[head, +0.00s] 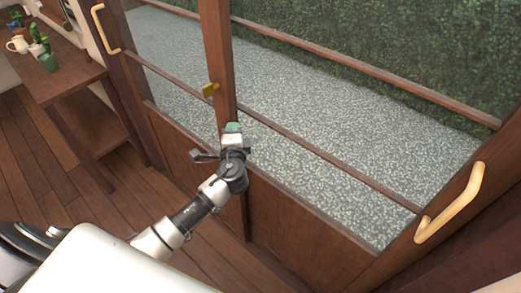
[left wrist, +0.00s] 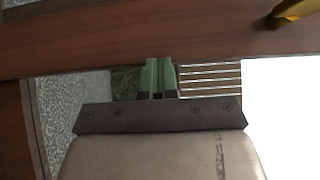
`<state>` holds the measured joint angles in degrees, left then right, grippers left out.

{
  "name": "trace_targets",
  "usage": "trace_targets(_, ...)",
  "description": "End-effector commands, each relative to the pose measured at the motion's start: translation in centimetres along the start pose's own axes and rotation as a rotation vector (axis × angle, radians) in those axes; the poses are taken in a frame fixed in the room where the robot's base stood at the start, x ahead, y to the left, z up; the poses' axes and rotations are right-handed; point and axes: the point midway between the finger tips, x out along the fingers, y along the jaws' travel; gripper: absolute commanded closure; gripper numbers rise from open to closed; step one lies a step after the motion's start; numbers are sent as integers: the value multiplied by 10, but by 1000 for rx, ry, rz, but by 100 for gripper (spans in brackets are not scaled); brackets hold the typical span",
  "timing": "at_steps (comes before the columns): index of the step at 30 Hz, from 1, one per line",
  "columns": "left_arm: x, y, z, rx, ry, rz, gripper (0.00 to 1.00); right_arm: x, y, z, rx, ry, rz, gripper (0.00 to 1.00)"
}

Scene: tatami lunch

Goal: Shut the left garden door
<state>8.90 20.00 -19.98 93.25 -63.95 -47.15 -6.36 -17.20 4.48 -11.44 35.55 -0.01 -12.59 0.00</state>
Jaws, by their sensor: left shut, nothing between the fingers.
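The garden doors are brown wooden frames with see-through panes in the head view. The left garden door (head: 184,136) spans from the left post to the upright middle stile (head: 218,60). My left gripper (head: 232,128) is shut and empty, with green fingertips, in front of the stile just below the catch. In the left wrist view its fingertips (left wrist: 159,62) are at the edge of a brown wooden bar (left wrist: 150,35); contact is unclear. How far the door stands open cannot be told.
Pale curved handles are at the upper left (head: 101,29) and on the right (head: 450,204). A wooden side table (head: 50,75) with potted plants and a pitcher stands at the left. Gravel and a hedge lie beyond the panes. Floorboards at lower left are clear.

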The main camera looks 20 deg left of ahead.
Motion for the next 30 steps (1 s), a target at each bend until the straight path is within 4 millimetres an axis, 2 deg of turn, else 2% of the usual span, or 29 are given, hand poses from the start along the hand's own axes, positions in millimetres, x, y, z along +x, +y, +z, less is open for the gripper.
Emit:
trace_targets(1, 12, 2, 12, 1, -4, -4, 100, 7, 0, 0, 0, 0, 0, 57)
trace_targets(4, 29, 2, 29, 2, -4, -3, 100, 12, 0, 1, 0, 0, 0, 57)
trace_targets(12, 56, 1, 55, -1, 0, 0, 100, 19, 0, 1, -1, 0, 0, 57)
trace_targets(30, 63, -1, 62, 1, -4, -1, 100, 20, 0, 1, -1, 0, 0, 57)
